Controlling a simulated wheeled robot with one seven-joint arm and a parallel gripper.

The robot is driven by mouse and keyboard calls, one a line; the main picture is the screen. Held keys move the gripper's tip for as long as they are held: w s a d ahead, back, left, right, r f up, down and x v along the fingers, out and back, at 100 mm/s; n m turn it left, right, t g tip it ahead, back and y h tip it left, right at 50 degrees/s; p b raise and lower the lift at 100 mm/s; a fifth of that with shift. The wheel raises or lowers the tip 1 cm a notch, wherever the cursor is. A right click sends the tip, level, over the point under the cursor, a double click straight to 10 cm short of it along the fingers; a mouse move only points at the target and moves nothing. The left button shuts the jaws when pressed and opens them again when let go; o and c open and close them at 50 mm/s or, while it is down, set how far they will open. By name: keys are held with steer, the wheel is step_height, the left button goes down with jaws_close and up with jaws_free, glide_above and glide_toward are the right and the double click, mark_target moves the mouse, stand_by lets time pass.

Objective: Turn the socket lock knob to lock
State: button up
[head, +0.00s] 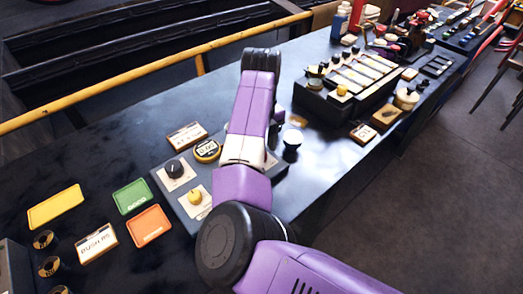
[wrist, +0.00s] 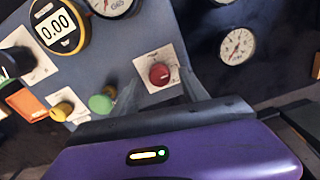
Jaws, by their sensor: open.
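In the wrist view, a red round knob (wrist: 160,74) sits on a white labelled plate (wrist: 147,66) on a grey panel (wrist: 115,50). Its label is too blurred to read, so I cannot tell for sure that it is the socket lock knob. My gripper (wrist: 161,92) is open, with its dark fingers at either side below the red knob. I see no contact with it. In the head view, my arm covers the middle of the panel (head: 226,187) and hides the red knob and the gripper.
A green knob (wrist: 101,102) and a yellow knob (wrist: 61,111) are left of the red one, with a digital gauge (wrist: 56,27) above. A dial gauge (wrist: 237,46) is at right. Green (head: 132,196) and orange (head: 149,225) trays lie on the bench beside the panel.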

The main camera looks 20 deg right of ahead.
step_height(320, 180, up, 6)
steer(key=shift+r+b, duration=0.15)
steer(key=shift+b, duration=0.15)
stand_by(0.4)
